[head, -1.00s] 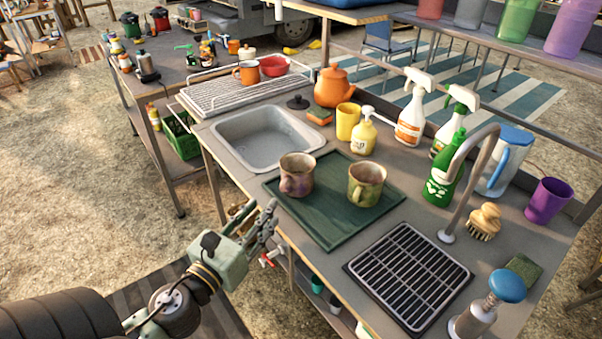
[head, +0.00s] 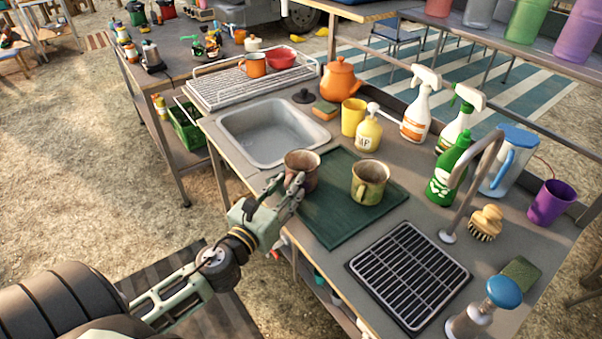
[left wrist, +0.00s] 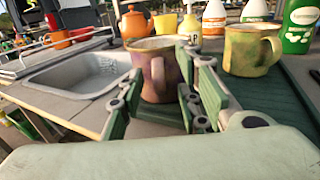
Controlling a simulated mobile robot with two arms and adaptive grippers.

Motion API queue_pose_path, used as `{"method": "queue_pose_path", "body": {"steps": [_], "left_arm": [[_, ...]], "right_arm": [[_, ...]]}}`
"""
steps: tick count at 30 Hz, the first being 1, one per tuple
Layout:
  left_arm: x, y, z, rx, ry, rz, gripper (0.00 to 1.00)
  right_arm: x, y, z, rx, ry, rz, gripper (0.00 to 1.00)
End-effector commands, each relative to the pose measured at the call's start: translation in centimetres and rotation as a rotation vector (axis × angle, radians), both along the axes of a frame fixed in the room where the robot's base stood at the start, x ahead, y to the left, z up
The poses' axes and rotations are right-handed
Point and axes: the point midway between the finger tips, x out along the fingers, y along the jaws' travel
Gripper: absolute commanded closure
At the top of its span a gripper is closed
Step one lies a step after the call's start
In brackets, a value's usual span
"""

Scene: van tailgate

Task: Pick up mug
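Two mottled mugs stand upright on a dark green mat (head: 335,228). The brownish-purple mug (head: 303,165) is at the mat's left back corner, beside the sink. The greenish-yellow mug (head: 369,182) stands to its right. My left gripper (head: 285,188) is open at the near side of the brownish-purple mug and hides part of it. In the left wrist view the fingers (left wrist: 163,105) are spread, with the brownish-purple mug (left wrist: 158,75) between and beyond them, its handle facing me. Whether a finger touches it I cannot tell. The greenish-yellow mug also shows there (left wrist: 252,50). My right gripper is not in view.
A sink (head: 272,133) lies left of the mat and a black drain grate (head: 410,272) to its right. A yellow cup (head: 353,117), a soap bottle (head: 368,133), spray bottles and a curved faucet (head: 470,185) stand behind. The mat's front is clear.

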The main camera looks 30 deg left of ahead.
Motion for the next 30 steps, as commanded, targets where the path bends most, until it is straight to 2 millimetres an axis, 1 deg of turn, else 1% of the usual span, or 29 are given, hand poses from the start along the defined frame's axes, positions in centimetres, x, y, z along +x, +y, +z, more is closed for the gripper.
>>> {"method": "queue_pose_path", "body": {"steps": [3, 4, 12, 15, 30], "left_arm": [[-0.02, 0.0, -0.03, 0.0, 0.0, 0.0, 0.68], [-0.02, 0.0, -0.03, 0.0, 0.0, 0.0, 0.7], [-0.04, 0.0, -0.03, -0.001, 0.0, 0.0, 0.93], [-0.04, 0.01, -0.03, -0.001, 0.0, 0.0, 1.0], [-0.03, 0.03, 0.02, -0.001, 0.0, 0.001, 1.0]], "right_arm": [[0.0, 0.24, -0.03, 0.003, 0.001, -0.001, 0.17], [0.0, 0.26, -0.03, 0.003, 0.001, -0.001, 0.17], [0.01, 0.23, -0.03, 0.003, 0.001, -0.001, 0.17], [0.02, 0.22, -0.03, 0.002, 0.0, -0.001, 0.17], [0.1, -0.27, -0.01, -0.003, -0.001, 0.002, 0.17]]}}
